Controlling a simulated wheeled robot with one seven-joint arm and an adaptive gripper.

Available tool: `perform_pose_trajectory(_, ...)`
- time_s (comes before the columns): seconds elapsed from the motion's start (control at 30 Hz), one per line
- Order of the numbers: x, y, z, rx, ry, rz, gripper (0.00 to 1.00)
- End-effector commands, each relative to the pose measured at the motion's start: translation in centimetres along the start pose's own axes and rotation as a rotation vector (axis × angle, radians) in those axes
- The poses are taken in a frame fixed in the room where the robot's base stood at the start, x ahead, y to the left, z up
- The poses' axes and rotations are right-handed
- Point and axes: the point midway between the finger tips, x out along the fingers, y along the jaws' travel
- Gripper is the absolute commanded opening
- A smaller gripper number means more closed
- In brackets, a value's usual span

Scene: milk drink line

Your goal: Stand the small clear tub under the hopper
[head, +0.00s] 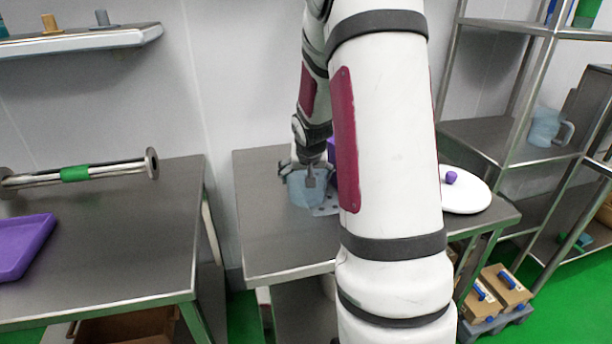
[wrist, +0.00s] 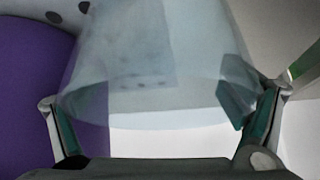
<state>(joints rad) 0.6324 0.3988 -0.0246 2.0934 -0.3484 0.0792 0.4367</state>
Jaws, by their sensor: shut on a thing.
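The small clear tub (head: 304,192) is bluish and see-through, over the middle steel table. My gripper (head: 310,172) is shut on it, with the fingers at its sides near the rim. In the wrist view the tub (wrist: 150,65) fills the middle between the two fingers. A grey plate with holes (head: 326,209) lies close beside and partly under the tub; I cannot tell whether the tub touches it or the table. A purple part (head: 331,151) stands just behind, mostly hidden by my arm; it may belong to the hopper, which I cannot make out clearly.
The middle table (head: 275,255) is bare in front. A white lid with a purple knob (head: 451,177) lies at its right. The left table holds a purple tray (head: 22,243) and a steel pipe (head: 110,170). A rack at right holds a clear jug (head: 545,127). Boxes (head: 505,285) stand below.

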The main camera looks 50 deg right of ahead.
Motion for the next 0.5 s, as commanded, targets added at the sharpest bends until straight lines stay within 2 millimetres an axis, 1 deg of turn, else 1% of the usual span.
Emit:
perform_pose_trajectory(0.1,0.21,-0.03,0.07,0.000,0.002,0.000,0.42)
perform_pose_trajectory(0.13,0.26,-0.02,0.17,0.000,0.000,0.000,0.94)
perform_pose_trajectory(0.17,0.21,-0.02,0.15,0.000,0.000,0.000,1.00)
perform_pose_trajectory(0.5,0.16,-0.01,0.11,0.000,0.000,0.000,1.00)
